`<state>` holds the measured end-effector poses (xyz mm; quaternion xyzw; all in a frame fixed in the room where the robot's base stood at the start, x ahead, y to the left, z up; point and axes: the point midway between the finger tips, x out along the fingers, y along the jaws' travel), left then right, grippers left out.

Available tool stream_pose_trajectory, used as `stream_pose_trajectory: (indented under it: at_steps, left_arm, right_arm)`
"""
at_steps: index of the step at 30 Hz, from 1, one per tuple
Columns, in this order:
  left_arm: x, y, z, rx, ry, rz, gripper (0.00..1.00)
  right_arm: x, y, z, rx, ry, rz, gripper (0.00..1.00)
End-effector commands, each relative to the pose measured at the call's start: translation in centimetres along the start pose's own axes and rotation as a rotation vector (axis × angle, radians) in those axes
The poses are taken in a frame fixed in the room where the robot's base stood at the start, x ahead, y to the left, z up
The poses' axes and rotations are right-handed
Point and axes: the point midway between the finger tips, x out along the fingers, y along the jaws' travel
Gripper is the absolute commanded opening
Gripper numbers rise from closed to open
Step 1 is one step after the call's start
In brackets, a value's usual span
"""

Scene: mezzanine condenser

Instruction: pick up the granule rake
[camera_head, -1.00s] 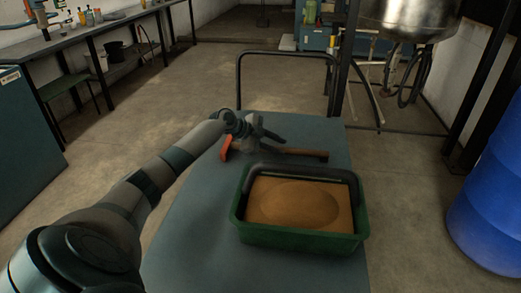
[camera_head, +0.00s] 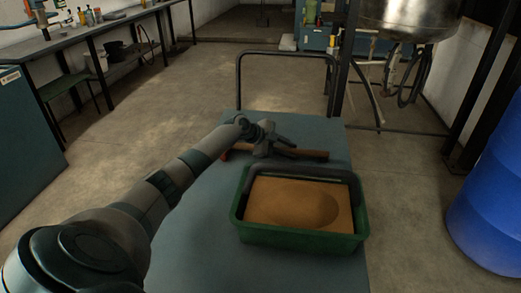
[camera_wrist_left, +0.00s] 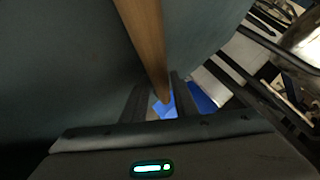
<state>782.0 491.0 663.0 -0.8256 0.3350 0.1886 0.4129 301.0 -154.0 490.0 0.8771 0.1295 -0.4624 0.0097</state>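The granule rake lies across the top of the blue-grey cart, behind the green tray. Its wooden handle (camera_head: 312,154) extends to the right, and its orange-red head (camera_head: 227,154) shows at the left, partly hidden by my arm. My left gripper (camera_head: 285,146) is over the middle of the handle. In the left wrist view the handle (camera_wrist_left: 145,35) runs down to between the two fingers (camera_wrist_left: 158,100), with gaps visible beside it. The left gripper looks open. Whether the fingers touch the handle is unclear. My right gripper is out of view.
The green tray (camera_head: 300,240) holds tan granular material (camera_head: 290,203) and has a dark bar along its far side, close to the rake. The cart's push rail (camera_head: 285,55) rises behind. A blue drum (camera_head: 490,200) stands at the right. The cart's left top (camera_head: 200,240) is clear.

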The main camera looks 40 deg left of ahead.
Motion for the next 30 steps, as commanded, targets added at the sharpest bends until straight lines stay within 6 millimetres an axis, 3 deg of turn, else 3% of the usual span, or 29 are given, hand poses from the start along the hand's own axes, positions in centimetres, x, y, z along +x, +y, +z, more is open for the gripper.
stream_pose_trajectory:
  at_steps: [9,12,13,30]
  left_arm:
    - [-0.1,0.0,0.0,-0.001,0.0,0.0,0.26]
    - [-0.1,0.0,0.0,-0.001,0.0,0.0,0.02]
    - [-0.1,0.0,0.0,-0.001,0.0,0.0,0.0]
    - [-1.3,-1.2,-1.1,0.003,0.0,-0.003,0.0]
  right_arm:
    - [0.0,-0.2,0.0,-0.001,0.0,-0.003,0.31]
    - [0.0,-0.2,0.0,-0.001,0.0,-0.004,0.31]
    - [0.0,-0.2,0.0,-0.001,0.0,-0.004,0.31]
    - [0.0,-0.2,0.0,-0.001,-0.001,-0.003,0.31]
